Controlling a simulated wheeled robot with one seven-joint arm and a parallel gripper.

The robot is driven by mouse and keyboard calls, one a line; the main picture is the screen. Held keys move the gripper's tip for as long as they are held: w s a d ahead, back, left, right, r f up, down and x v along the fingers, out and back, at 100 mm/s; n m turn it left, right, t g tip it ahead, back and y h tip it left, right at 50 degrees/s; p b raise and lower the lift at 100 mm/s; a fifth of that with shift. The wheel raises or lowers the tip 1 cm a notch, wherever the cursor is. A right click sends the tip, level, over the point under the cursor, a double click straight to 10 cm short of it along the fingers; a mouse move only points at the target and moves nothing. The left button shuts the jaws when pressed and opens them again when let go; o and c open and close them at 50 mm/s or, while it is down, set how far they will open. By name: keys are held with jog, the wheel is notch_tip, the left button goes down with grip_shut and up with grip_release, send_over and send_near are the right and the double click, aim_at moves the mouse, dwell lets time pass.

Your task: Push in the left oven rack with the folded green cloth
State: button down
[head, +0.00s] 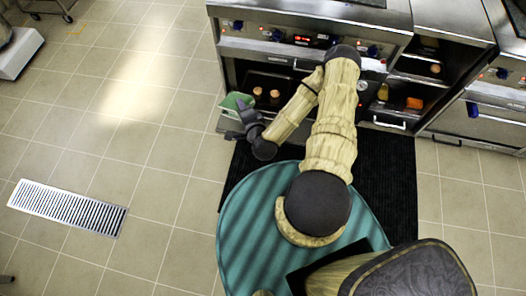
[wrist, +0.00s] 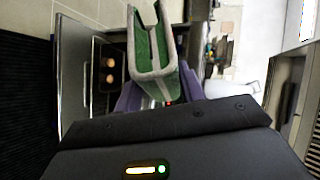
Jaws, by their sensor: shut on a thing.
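My gripper (head: 250,118) is shut on the folded green cloth (head: 236,103), which has a pale grey edge. In the wrist view the cloth (wrist: 150,55) stands out between the two purple fingers of my gripper (wrist: 157,92). The left oven rack (head: 266,104) appears as a dark surface in the oven opening, with two round brown items on it. The cloth is just left of these items in the head view. The rack (wrist: 107,100) also shows left of the cloth in the wrist view. I cannot see the cloth touching the rack. My arm hides part of the oven.
The oven's control panel (head: 300,39) has a red display and blue knobs. A grey panel (wrist: 72,70) stands beside the rack in the wrist view. Shelves to the right hold an orange item (head: 414,103). A black mat (head: 388,175) lies before the oven.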

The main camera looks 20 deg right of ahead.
jog(key=w+d+f+m+g+h+b, duration=0.1)
jog(key=d+f+m+g+h+b, duration=0.2)
jog(key=f+b, duration=1.2)
jog(key=d+f+m+g+h+b, duration=0.3)
jog(key=f+m+h+b, duration=0.2)
jog(key=f+b, duration=1.1)
jog(key=w+d+f+m+g+h+b, duration=0.1)
jog(key=d+f+m+g+h+b, duration=0.2)
jog(key=f+b, duration=1.2)
jog(key=m+h+b, duration=0.1)
jog(key=h+b, duration=0.1)
jog(key=b, duration=0.3)
jog(key=shift+w+d+f, duration=0.2)
jog(key=shift+w+f, duration=0.1)
jog(key=w+d+f+b, duration=0.3)
jog(key=w+d+b, duration=0.1)
jog(key=w+b, duration=0.2)
jog(key=w+d+f+b, duration=0.4)
jog(key=w+d+b, duration=0.1)
jog(key=w, duration=0.3)
jog(key=shift+d+f+b, duration=0.25)
jog(key=shift+d+b, duration=0.05)
jog(key=shift+b, duration=0.1)
